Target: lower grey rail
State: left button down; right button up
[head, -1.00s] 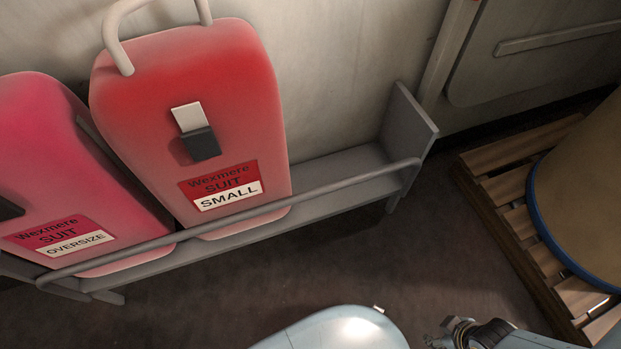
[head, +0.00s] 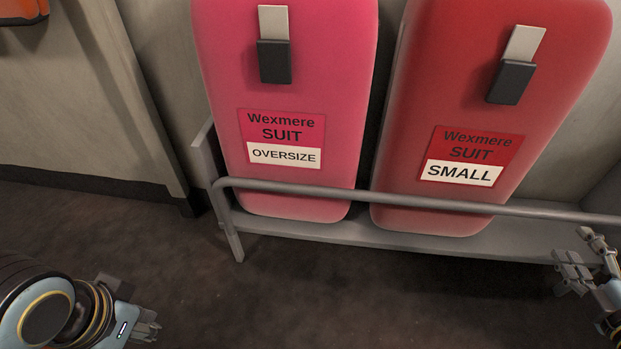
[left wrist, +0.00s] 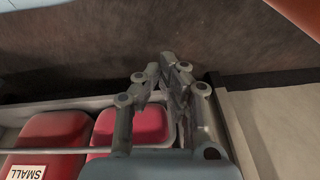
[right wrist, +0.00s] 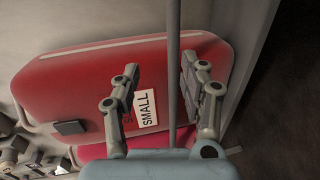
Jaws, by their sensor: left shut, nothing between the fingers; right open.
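The grey rail (head: 320,194) runs across the front of two suit cases in the head view, raised above the rack's shelf. The pink OVERSIZE case (head: 290,90) stands left, the red SMALL case (head: 480,100) right. My right gripper (head: 578,268) is open in front of the rack's right part, just below the rail in the picture. In the right wrist view the rail (right wrist: 174,60) passes between its fingers in the picture; whether it touches them I cannot tell. My left gripper (head: 150,328) is shut and empty, low at left, apart from the rail. Its closed fingers show in the left wrist view (left wrist: 165,75).
The grey rack (head: 215,165) has an end panel and leg at left. Dark floor (head: 320,300) in front is clear between my grippers. A wall post (head: 150,110) stands left of the rack. An orange object (head: 20,10) is at top left.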

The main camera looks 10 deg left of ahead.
aim_at(546, 218)
pick_arm(q)
jog(key=shift+w+d+t+b, duration=0.65)
jog(key=shift+t+b, duration=0.25)
jog(key=shift+b, duration=2.05)
pick_arm(e)
jog(key=shift+s+d+f+x, duration=0.1)
jog(key=shift+f+x, duration=0.3)
jog(key=shift+x, duration=1.6)
jog(key=shift+s+d+f+x, duration=0.1)
jog(key=shift+f+x, duration=0.3)
jog(key=shift+x, duration=1.55)
jog(key=shift+d+f+x, duration=0.1)
jog(key=shift+f+x, duration=0.3)
jog(key=shift+x, duration=1.6)
grip_shut()
